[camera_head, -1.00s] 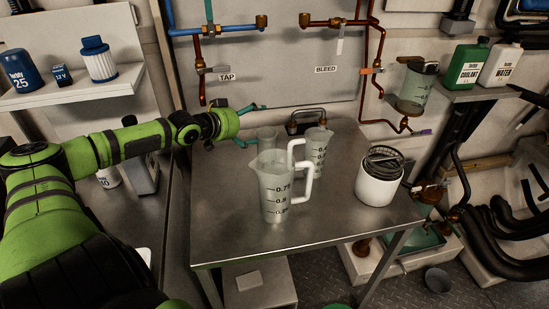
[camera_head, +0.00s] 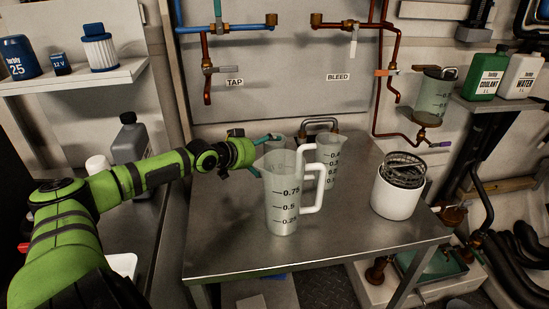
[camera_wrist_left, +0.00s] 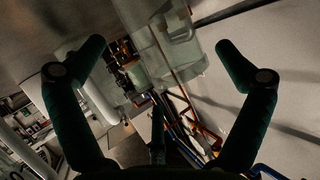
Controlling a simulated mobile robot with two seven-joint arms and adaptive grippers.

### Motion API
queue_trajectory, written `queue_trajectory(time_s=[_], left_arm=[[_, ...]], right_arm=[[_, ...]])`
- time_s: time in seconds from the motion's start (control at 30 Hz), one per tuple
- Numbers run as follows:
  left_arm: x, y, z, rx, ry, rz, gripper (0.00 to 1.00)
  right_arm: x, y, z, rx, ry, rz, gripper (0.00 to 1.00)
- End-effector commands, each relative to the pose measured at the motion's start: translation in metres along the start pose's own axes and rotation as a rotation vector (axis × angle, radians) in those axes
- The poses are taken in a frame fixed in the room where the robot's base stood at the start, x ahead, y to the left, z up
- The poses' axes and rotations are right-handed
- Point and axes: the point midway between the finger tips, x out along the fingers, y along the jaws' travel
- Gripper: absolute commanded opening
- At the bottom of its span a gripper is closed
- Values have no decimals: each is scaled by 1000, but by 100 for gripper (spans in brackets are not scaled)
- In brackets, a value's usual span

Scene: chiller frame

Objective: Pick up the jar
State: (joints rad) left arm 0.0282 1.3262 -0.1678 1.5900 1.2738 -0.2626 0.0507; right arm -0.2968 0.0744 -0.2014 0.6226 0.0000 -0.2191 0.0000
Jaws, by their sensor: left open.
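A clear measuring jug (camera_head: 283,200) with a white handle and black scale marks stands upright at the front of the steel table. A second clear jug (camera_head: 328,158) stands behind it to the right. A smaller clear vessel (camera_head: 276,143), possibly the jar, stands behind the front jug and is mostly hidden. My left gripper (camera_head: 265,154) is open at the left of these vessels, its dark green fingers pointing right. In the left wrist view, a clear vessel (camera_wrist_left: 172,45) lies ahead between the spread fingers (camera_wrist_left: 160,57); contact is not seen. My right gripper is not in view.
A white canister (camera_head: 394,198) with a wire-topped opening stands at the table's right. Copper pipes (camera_head: 380,70) and a wall-mounted clear reservoir (camera_head: 434,95) are behind. A grey bottle (camera_head: 130,145) stands left. The table's front left (camera_head: 220,245) is clear.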

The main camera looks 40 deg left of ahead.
Motion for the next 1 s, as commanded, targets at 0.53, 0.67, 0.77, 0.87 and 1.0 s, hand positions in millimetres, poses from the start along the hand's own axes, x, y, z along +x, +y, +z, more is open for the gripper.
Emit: queue_trajectory(time_s=[0.53, 0.67, 0.77, 0.87, 1.0], left_arm=[[48, 3, 8, -4, 3, -1, 100], [52, 3, 8, -2, -1, 0, 100], [52, 3, 8, 0, -1, 0, 100], [52, 3, 9, -1, -1, 0, 100], [52, 3, 9, -1, -1, 0, 56]], right_arm=[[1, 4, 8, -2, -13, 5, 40], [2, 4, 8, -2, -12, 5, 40], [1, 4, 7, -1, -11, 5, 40], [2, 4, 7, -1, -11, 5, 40], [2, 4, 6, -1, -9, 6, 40]])
